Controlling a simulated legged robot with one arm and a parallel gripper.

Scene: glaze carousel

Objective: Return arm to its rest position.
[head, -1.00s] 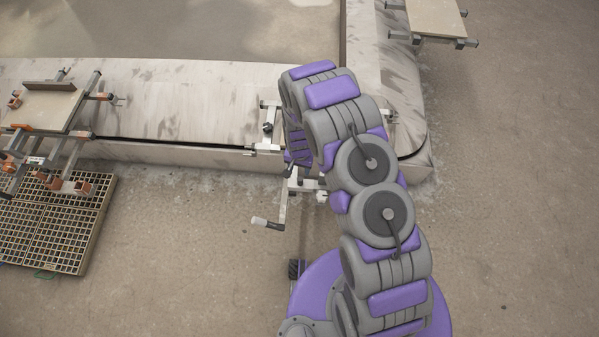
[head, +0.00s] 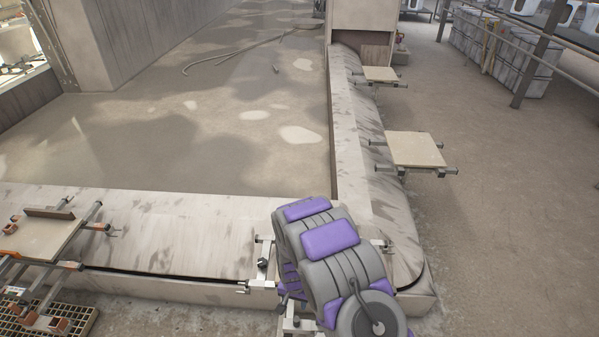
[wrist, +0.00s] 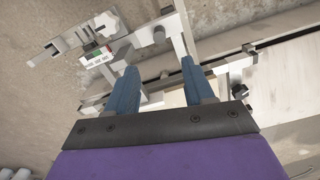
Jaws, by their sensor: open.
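My arm, grey and purple, reaches up from the bottom of the head view over the corner of the low carousel wall. My gripper (wrist: 157,90) shows in the wrist view, with two blue fingers spread apart and nothing visibly held between them. Its fingers are in front of a metal frame with clamps (wrist: 150,40), which carries a small label with green on it (wrist: 95,55). I cannot tell whether the fingers touch the frame. In the head view the gripper is hidden behind my arm, and parts of the metal frame (head: 262,262) show beside it.
The carousel wall (head: 170,232) runs across and turns away at the right. Board carriers (head: 415,150) and (head: 380,75) stick out on its right side. Another carrier (head: 45,235) is at left above a yellow grating (head: 60,322). Open floor (head: 510,220) lies at right.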

